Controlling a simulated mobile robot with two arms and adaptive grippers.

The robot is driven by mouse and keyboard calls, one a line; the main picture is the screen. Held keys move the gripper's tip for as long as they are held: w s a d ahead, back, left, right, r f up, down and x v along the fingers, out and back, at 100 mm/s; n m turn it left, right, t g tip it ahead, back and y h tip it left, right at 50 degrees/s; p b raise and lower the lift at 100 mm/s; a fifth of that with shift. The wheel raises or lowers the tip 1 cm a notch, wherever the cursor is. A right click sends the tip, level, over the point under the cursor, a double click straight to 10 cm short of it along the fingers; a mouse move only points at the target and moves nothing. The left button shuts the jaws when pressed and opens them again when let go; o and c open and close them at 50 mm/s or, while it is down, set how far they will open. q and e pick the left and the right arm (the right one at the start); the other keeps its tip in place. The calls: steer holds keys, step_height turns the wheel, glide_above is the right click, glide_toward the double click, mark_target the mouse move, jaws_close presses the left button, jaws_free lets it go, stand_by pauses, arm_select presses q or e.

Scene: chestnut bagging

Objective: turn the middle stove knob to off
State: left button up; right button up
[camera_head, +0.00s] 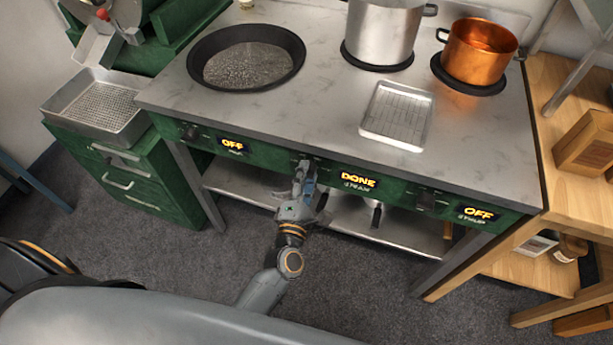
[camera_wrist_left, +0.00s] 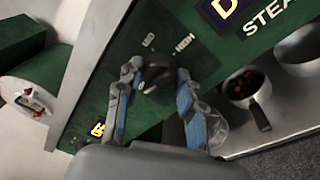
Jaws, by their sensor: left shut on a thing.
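The middle stove knob is a dark knob (camera_wrist_left: 155,75) on the green front panel, with "HIGH" printed beside it in the left wrist view. My left gripper (camera_wrist_left: 155,85) has a finger on each side of this knob and is shut on it. In the head view the left gripper (camera_head: 304,178) reaches up to the panel and mostly hides the knob. The middle display (camera_head: 358,180), just right of the gripper, reads "DONE". My right gripper is not in view.
The left knob (camera_head: 190,133) and right knob (camera_head: 426,200) sit by displays reading "OFF". Above are a black pan (camera_head: 204,72), a steel pot (camera_head: 380,30), a copper pot (camera_head: 478,55) and a wire-rack tray (camera_head: 397,112). A steel shelf (camera_head: 400,232) runs below the panel.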

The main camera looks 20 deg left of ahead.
arm_select(q)
steer(key=shift+n, duration=1.1)
steer(key=o, duration=1.2)
steer(key=s, duration=0.8)
steer(key=s+d, duration=0.1)
steer(key=s, duration=0.3)
